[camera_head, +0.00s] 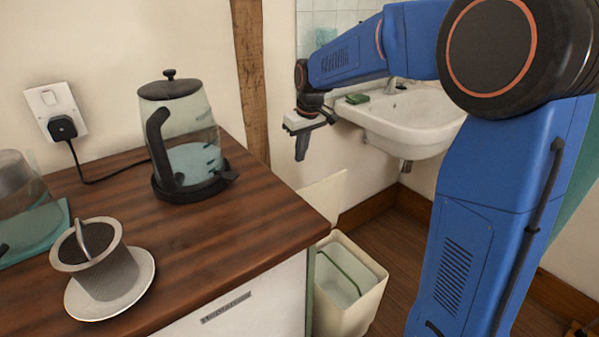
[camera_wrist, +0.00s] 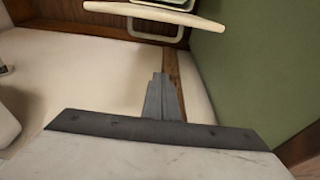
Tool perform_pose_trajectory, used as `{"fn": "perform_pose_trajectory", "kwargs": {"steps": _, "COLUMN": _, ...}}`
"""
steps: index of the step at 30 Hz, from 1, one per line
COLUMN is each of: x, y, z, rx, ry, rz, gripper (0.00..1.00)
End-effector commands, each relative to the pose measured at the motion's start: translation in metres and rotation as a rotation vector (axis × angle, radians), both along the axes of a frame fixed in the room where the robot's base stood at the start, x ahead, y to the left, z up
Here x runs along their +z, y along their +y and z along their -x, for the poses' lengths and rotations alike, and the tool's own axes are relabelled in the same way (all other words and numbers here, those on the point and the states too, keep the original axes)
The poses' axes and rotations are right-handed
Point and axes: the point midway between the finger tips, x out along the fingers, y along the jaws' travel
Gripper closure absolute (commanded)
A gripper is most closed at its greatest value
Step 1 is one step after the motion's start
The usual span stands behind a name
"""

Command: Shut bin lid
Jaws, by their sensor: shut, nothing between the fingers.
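The cream bin (camera_head: 340,310) stands on the floor beside the wooden counter, with its top open and a green rim or liner edge showing inside. Its pale lid (camera_head: 327,196) stands raised at the back of the bin, partly hidden by the counter corner. My gripper (camera_head: 301,154) is above the lid, pointing down, apart from it and empty. In the wrist view my gripper's fingers (camera_wrist: 160,78) are together. A cream edge (camera_wrist: 150,13) crosses the top of that view, with a pale loop below it; I cannot tell which part of the bin this is.
A white sink (camera_head: 415,120) with a green sponge on it is on the wall behind my arm. The counter (camera_head: 235,225) holds a glass kettle (camera_head: 183,135) and a metal cup on a saucer (camera_head: 112,285). Some wooden floor (camera_head: 410,235) is clear right of the bin.

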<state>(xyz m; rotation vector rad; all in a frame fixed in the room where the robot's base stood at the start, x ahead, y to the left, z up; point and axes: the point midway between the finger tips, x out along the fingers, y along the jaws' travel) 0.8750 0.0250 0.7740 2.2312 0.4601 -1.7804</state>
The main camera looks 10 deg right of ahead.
Motion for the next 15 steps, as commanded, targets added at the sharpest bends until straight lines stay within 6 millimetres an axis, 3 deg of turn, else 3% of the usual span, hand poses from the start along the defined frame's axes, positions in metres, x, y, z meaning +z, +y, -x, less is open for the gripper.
{"fn": "perform_pose_trajectory", "kwargs": {"steps": 5, "x": -0.013, "y": 0.002, "z": -0.004, "rx": 0.002, "ry": 0.003, "rz": 0.001, "gripper": 1.0}}
{"fn": "perform_pose_trajectory", "kwargs": {"steps": 15, "x": -0.066, "y": 0.006, "z": -0.014, "rx": 0.001, "ry": 0.003, "rz": 0.0, "gripper": 1.0}}
